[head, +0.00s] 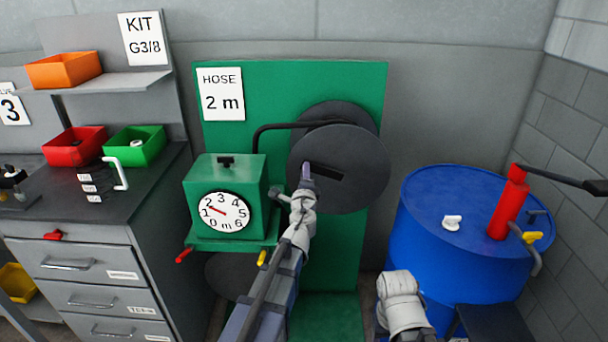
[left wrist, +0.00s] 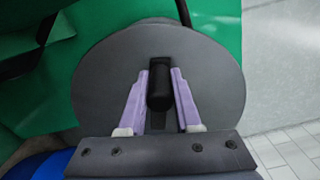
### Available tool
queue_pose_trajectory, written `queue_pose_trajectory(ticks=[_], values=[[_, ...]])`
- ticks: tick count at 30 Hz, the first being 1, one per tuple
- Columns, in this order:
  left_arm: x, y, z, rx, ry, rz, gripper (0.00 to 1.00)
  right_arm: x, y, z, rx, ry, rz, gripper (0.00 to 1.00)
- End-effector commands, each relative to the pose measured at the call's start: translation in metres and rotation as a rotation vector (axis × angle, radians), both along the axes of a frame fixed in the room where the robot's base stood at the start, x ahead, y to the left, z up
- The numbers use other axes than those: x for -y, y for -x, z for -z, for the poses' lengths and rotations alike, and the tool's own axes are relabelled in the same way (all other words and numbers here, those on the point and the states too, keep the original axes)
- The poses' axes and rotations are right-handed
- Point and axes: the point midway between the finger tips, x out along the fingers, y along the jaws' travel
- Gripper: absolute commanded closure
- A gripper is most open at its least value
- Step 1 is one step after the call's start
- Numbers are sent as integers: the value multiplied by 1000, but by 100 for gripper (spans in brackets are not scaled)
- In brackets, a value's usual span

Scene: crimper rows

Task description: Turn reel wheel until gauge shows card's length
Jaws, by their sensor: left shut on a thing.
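The dark grey reel wheel (head: 358,160) stands upright before the green panel, its black handle (head: 328,173) near the middle of the face. My left gripper (head: 307,172) is at the handle. In the left wrist view, the purple fingers of my left gripper (left wrist: 160,76) are shut on the black handle (left wrist: 160,92), with the wheel (left wrist: 105,85) behind. The round white gauge (head: 224,212) on the green box reads 0 to 6 m; its red needle points up-left, between 1 and 2, nearer 1. The card (head: 222,94) reads "HOSE 2 m".
A blue drum (head: 430,260) with a red pump (head: 508,205) stands at the right. A grey cabinet (head: 90,270) with red (head: 75,147) and green (head: 137,146) bins stands at the left. A black bent bar (head: 290,126) runs from above the gauge box toward the wheel.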

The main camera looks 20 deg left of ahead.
Motion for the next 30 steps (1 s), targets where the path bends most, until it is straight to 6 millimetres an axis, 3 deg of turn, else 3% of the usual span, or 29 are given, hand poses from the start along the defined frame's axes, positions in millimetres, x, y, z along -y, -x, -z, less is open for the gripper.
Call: queue_pose_trajectory(ticks=[12, 13, 18, 21, 30], values=[[2, -1, -1, 0, 4, 3, 100, 0, 0, -1, 0, 0, 0, 38], [2, -1, -1, 1, 5, 3, 67, 0, 0, -1, 0, 0, 0, 38], [2, -1, -1, 0, 4, 3, 48, 0, 0, -1, 0, 0, 0, 38], [1, 0, -1, 0, 3, 2, 38, 0, 0, -1, 0, 0, 0, 38], [1, 2, -1, 1, 3, 1, 38, 0, 0, -1, 0, 0, 0, 38]])
